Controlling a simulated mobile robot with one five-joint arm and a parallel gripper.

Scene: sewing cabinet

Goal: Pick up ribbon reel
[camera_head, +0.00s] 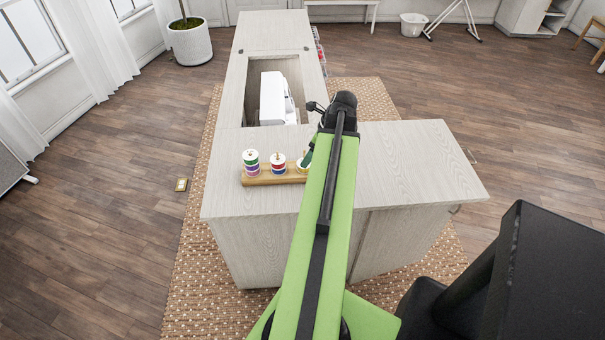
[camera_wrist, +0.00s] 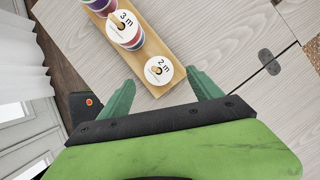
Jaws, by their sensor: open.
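Ribbon reels stand in a row of stacks on a wooden holder (camera_head: 263,180). The left stack (camera_head: 250,161) and the middle stack (camera_head: 278,162) show clearly in the head view; the right end is partly hidden by my arm. In the wrist view, a white-topped reel marked "2 m" (camera_wrist: 158,71) sits at the near end of the holder. A taller stack topped "3 m" (camera_wrist: 126,27) stands beyond it. My gripper (camera_wrist: 161,79) is open, its green fingers on either side of the "2 m" reel's near end, with nothing visibly gripped. Contact cannot be told.
The holder lies on a pale wood cabinet top (camera_head: 405,165). A white sewing machine (camera_head: 272,98) sits in a recess behind it. The cabinet top to the right of my arm is clear. A woven rug (camera_head: 200,285) lies beneath the cabinet.

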